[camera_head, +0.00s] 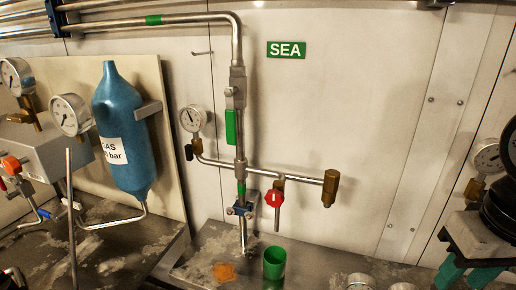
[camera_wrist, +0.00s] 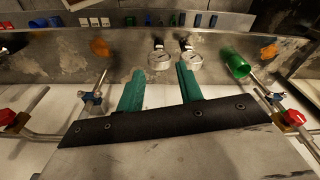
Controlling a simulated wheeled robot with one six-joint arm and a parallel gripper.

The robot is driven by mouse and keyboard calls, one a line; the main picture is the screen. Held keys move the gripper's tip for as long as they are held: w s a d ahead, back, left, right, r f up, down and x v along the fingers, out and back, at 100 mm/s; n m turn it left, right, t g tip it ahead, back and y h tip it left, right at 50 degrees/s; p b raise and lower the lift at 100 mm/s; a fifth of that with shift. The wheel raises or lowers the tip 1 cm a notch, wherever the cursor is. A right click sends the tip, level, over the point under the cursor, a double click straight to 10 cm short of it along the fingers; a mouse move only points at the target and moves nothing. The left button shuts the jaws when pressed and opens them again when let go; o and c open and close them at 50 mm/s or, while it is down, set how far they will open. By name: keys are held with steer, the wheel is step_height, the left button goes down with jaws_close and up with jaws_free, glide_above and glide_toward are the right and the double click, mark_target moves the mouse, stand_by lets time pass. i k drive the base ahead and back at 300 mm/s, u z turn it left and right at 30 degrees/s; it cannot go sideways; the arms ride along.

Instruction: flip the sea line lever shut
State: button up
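The green SEA sign (camera_head: 286,49) is on the wall in the head view. Left of it a metal pipe runs down, with a long green lever (camera_head: 231,127) on it. The lever stands upright, in line with the pipe and close beside it. I take it for the sea line lever; I cannot make it out in the wrist view. My gripper (camera_head: 466,272) is at the far right bottom of the head view, well away from the lever. In the wrist view its two teal fingers (camera_wrist: 160,70) are apart with nothing between them.
A pressure gauge (camera_head: 191,118), a red knob (camera_head: 273,199) and a blue-handled valve (camera_head: 241,209) are on the piping near the lever. A green cup (camera_head: 274,263) stands on the bench below. A blue gas bottle (camera_head: 124,130) is at left. The wall right of the sign is bare.

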mark_target(231, 118)
steer(key=u, duration=0.55)
steer(key=k, duration=0.65)
steer(key=u, duration=0.85)
steer(key=i, duration=1.05)
steer(key=u, duration=0.1)
